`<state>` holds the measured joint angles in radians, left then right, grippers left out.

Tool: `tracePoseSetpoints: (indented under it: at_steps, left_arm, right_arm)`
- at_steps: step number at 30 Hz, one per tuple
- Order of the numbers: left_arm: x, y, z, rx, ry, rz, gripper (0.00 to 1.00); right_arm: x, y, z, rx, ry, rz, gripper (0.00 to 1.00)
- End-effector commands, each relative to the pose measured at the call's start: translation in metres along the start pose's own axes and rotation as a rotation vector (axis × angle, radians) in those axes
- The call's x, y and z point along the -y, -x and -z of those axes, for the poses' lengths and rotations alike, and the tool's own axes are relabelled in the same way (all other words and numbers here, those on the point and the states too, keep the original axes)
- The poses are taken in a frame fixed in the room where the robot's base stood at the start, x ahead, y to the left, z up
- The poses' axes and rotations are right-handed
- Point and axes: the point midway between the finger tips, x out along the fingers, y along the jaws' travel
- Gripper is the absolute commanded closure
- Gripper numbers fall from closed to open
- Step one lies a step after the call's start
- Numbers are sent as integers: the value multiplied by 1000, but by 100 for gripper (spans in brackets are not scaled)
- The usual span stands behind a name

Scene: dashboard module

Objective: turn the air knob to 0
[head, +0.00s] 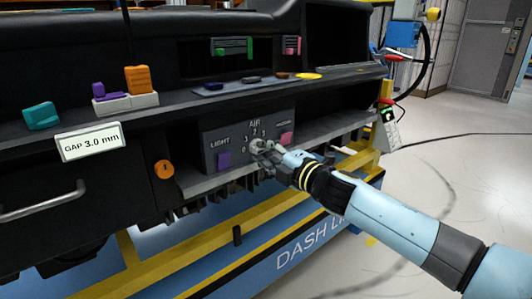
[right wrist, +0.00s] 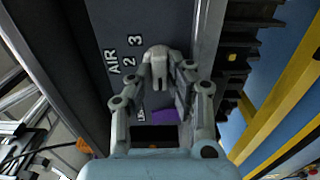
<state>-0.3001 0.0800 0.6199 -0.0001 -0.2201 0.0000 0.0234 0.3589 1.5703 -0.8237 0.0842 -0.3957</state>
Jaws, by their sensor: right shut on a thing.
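The dark grey control panel (head: 222,141) carries the labels LIGHT and AIR, with numbers around the air knob. The light grey air knob (right wrist: 158,60) shows between the fingers of my right gripper (right wrist: 160,78) in the right wrist view. The gripper is shut on the knob. In the head view, my right gripper (head: 262,150) covers most of the knob. The 2 and 3 marks show beside the knob in the wrist view. I cannot tell exactly which number the knob points to. My left gripper is not in view.
A purple light switch (head: 223,160) and a pink block (head: 286,138) flank the knob. An orange round button (head: 163,169) sits left of the panel. A shelf above holds several small coloured parts. A yellow frame rail (head: 215,255) runs below.

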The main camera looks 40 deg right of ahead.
Motion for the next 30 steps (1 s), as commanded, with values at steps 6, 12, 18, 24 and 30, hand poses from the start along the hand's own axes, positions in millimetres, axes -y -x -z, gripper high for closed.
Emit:
tracePoseSetpoints:
  at_steps: [6,12,18,24,30]
  left_arm:
    - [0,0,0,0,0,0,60]
    - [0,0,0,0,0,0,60]
    - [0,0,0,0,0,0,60]
    - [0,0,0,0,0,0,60]
    - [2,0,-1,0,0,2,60]
  right_arm:
    - [2,1,0,-1,11,3,100]
    - [2,1,0,-1,11,3,100]
    - [2,1,0,-1,10,2,62]
    - [1,0,0,-1,9,1,62]
    - [1,0,0,0,9,1,62]
